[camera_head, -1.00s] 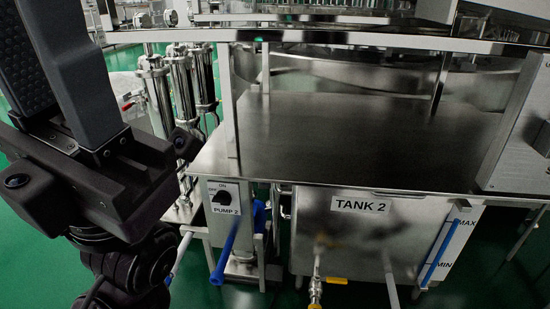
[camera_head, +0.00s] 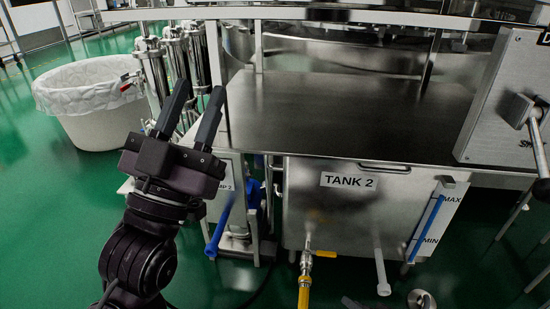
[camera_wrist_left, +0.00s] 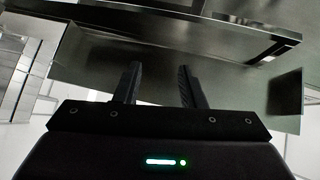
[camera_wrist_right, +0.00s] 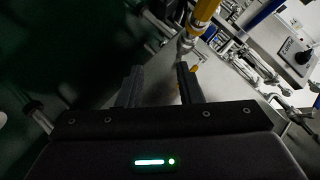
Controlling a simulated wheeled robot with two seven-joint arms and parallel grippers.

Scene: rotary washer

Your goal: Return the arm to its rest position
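My left gripper (camera_head: 200,92) is in the head view at left, in front of the pump 2 control panel. Its two dark fingers point up and stand apart with nothing between them. They also show apart in the left wrist view (camera_wrist_left: 159,68). My right gripper (camera_wrist_right: 157,70) shows in the right wrist view with its fingers apart and empty. It is not clearly seen in the head view. The PUMP 2 switch is hidden behind my left gripper in the head view; a panel with a knob (camera_wrist_right: 303,56) shows in the right wrist view.
The steel tank 2 (camera_head: 320,225) stands under a steel worktop (camera_head: 350,120). A valve with a yellow hose (camera_head: 304,285) is at its front. A white lined bin (camera_head: 95,125) stands at left. Green floor is clear at lower left.

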